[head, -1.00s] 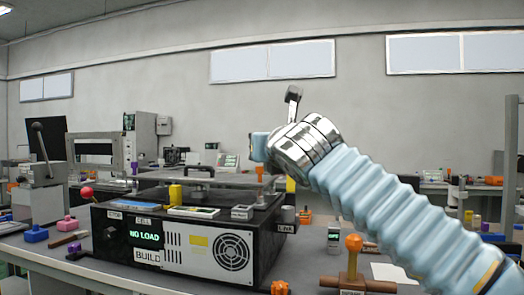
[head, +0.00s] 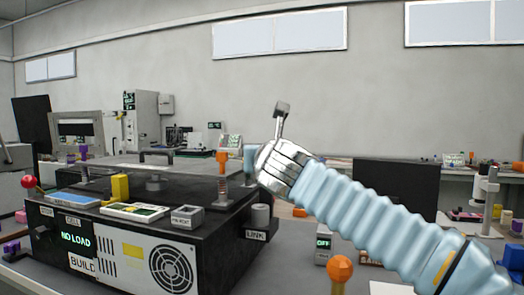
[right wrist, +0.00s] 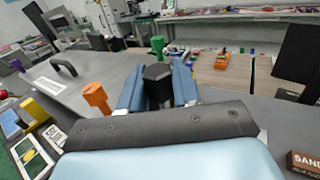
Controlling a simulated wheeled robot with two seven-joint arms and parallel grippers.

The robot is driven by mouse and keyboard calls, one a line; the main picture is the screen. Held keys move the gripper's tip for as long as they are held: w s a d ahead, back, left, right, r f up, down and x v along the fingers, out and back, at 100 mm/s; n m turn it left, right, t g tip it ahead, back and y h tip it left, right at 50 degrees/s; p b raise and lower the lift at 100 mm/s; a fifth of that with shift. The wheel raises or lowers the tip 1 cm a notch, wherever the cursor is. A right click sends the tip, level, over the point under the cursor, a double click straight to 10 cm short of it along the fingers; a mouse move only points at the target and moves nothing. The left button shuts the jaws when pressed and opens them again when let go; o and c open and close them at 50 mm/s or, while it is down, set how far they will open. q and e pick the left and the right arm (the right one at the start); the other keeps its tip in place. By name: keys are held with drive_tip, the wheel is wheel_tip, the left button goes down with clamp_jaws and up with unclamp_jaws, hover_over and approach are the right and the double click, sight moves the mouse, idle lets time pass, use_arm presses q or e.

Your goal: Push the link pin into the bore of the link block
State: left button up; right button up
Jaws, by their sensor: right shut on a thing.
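The link block is a short grey cylinder (head: 260,216) at the right edge of the black machine, above the LINK label (head: 256,235). My right gripper (head: 250,158) is above it in the head view, with its fingertips pointing away and partly hidden by the wrist. In the right wrist view, the blue fingers are shut on a dark hex-headed piece (right wrist: 157,80), which appears to be the link pin. Its lower end is hidden. I cannot see the bore or whether the pin touches the block. My left gripper is not in view.
An orange-headed bolt with a spring (head: 222,170) stands close left of my right gripper. The black machine (head: 210,240) carries a flat plate with a handle (head: 157,157) and a yellow block (head: 120,187). An orange knob (head: 341,270) is at front right.

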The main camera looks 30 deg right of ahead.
wheel_tip(320, 180, down, 6)
drive_tip(key=b, duration=0.5)
drive_tip(key=shift+r, duration=0.1)
idle(1.7)
drive_tip(key=shift+f+b, duration=0.7)
drive_tip(key=shift+f, duration=0.2)
drive_tip(key=shift+r, duration=0.15)
drive_tip(key=shift+r+p, duration=0.4)
drive_tip(key=shift+p, duration=0.15)
idle(1.2)
